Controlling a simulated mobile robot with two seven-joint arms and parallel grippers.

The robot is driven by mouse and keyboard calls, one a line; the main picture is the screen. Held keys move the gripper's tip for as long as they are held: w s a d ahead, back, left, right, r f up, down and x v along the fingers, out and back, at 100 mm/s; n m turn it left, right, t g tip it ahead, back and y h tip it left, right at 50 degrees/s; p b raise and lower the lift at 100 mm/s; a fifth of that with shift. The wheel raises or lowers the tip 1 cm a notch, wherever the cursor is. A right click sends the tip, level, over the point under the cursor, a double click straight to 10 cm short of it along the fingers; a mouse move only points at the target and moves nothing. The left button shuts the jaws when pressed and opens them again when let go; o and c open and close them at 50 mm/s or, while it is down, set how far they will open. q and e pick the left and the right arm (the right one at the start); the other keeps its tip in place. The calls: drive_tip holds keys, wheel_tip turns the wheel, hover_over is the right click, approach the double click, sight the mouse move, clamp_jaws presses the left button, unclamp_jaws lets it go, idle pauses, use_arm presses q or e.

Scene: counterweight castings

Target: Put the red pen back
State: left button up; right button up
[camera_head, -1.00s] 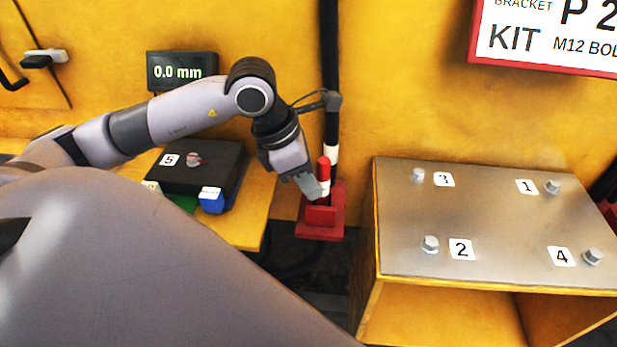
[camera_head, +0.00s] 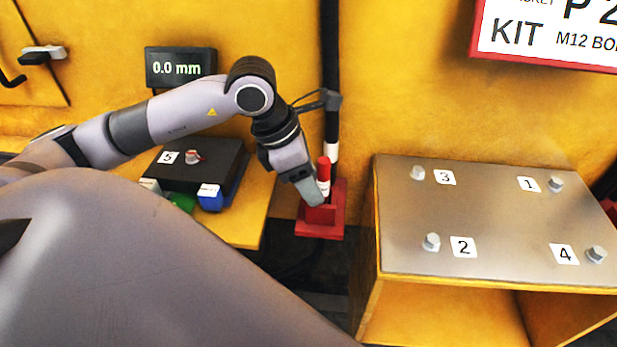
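The red pen (camera_head: 323,168) stands upright, with a red top and a pale band below it. Its lower end is at the small red holder (camera_head: 320,216) on the floor stand beside the black post; I cannot tell how deep it sits. My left gripper (camera_head: 314,196) points down at the holder, right beside the pen on its left. Only the near finger shows clearly, so I cannot tell whether the fingers are apart or closed on the pen. My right gripper is not in view.
A steel-topped bench (camera_head: 500,225) with several numbered bolts stands to the right. A black box (camera_head: 190,175) labelled 5 and a blue block (camera_head: 209,200) are on the yellow table at left. A display (camera_head: 180,68) reads 0.0 mm. The black post (camera_head: 330,60) rises behind the pen.

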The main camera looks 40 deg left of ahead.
use_arm(q)
drive_tip(key=w+d+r+p+v, duration=0.1)
drive_tip(key=p+v, duration=0.4)
drive_tip(key=v, duration=0.8)
drive_tip(key=shift+w+d+r, duration=0.2)
drive_tip(key=shift+w+r, duration=0.05)
idle(0.4)
idle(0.5)
